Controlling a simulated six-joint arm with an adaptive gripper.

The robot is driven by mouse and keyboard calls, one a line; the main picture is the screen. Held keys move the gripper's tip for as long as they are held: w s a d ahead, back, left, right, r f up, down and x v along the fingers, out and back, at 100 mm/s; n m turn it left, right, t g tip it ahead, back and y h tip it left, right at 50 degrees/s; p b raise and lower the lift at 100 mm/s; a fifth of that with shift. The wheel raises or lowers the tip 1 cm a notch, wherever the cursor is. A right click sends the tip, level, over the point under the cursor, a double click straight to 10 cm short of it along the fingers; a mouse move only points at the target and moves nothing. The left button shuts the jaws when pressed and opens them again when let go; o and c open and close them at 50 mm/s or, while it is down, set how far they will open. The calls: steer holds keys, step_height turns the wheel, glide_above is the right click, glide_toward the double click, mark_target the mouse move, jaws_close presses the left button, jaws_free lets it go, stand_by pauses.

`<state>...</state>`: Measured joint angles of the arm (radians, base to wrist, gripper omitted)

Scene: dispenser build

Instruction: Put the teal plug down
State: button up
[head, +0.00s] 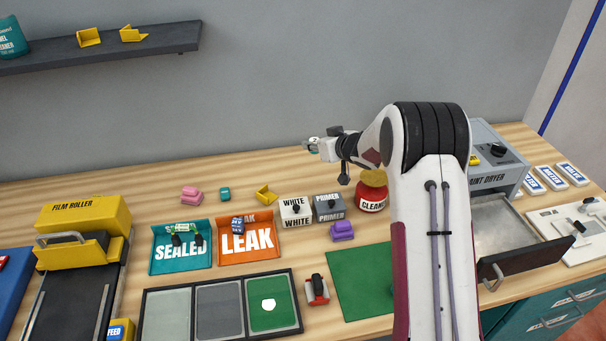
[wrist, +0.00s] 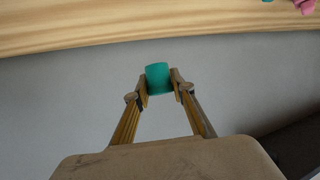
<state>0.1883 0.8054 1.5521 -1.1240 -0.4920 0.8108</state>
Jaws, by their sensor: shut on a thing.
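The teal plug (wrist: 157,78) is between the two fingertips of my gripper (wrist: 158,84) in the wrist view. My gripper is shut on it and holds it up in the air. In the head view my gripper (head: 313,145) is above the back of the table, in front of the grey wall, and the plug is too small there to make out clearly. A second small teal piece (head: 224,194) lies on the table beside a pink piece (head: 191,195).
A teal SEALED tray (head: 165,263) and an orange LEAK tray (head: 262,257) sit on the table (head: 130,208). A dark shelf (head: 150,40) is at the upper left.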

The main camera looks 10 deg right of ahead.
mark_target(315, 138)
steer(key=shift+n+g+y, duration=0.4)
steer(key=shift+n+y, duration=0.5)
steer(key=shift+w+a+f, duration=0.15)
steer(key=shift+w+f, duration=0.05)
steer(key=shift+w, duration=0.8)
steer(key=shift+w+a+f, duration=0.1)
steer(key=shift+w+f, duration=0.1)
steer(key=shift+w, duration=0.8)
steer(key=shift+w+a+n+g+y, duration=0.35)
steer(key=shift+w+n+y, duration=0.15)
steer(key=shift+w+n, duration=0.1)
steer(key=shift+w+a+n+g+y, duration=0.25)
steer(key=shift+w+a+n+y, duration=0.05)
steer(key=shift+w+n+y, duration=0.25)
steer(key=shift+s+a+r, duration=0.2)
steer(key=shift+s+r, duration=0.05)
steer(key=shift+r, duration=0.05)
steer(key=shift+f, duration=3.15)
